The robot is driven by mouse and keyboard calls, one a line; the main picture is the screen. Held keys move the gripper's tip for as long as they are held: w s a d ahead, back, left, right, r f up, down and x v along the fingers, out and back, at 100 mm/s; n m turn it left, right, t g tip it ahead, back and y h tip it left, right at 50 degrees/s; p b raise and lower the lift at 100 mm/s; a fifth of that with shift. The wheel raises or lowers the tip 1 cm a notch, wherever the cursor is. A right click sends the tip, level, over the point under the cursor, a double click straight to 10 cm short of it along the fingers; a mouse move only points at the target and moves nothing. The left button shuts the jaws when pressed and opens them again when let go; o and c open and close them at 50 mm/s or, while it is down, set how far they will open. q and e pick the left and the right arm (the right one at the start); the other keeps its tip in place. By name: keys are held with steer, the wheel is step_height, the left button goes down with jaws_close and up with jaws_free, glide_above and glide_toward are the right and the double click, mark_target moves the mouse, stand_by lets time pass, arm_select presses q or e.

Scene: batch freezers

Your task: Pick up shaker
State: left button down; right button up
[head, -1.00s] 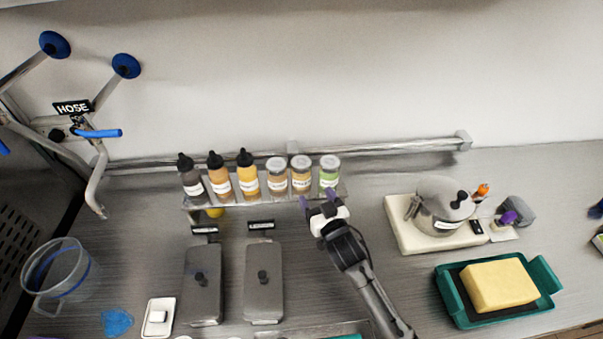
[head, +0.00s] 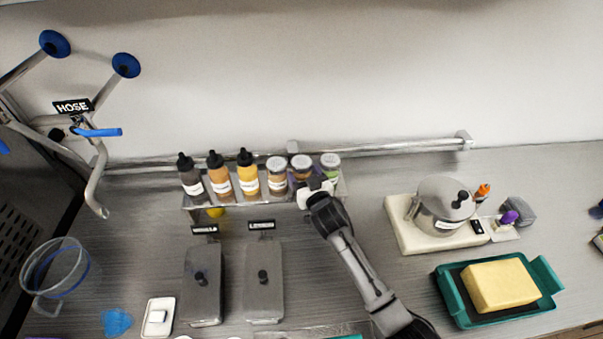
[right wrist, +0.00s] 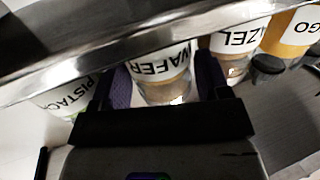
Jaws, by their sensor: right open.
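Three lidded shakers stand at the right end of the rack in the head view: a tan one (head: 277,172), a middle one (head: 301,163) and a green one (head: 330,162). In the right wrist view the middle shaker is labelled WAFER (right wrist: 158,68), with the PISTACHIO shaker (right wrist: 66,98) to its left and the shaker marked "ZEL" (right wrist: 238,42) to its right. My right gripper (head: 307,184) is open, its purple fingers (right wrist: 164,84) on either side of the WAFER shaker. Contact cannot be told. My left gripper is out of view.
The metal rack (head: 233,200) also holds several dark-capped squeeze bottles (head: 219,178). Its bar (right wrist: 130,35) crosses the wrist view. Two lidded metal containers (head: 202,285) stand in front. A pot (head: 440,205) and a green tray (head: 452,300) are at right.

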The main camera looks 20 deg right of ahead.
steer(key=shift+c, duration=0.4)
steer(key=c, duration=0.5)
steer(key=shift+r, duration=0.1)
step_height(320, 180, up, 10)
steer(key=shift+f+p, duration=0.1)
steer(key=shift+p, duration=0.4)
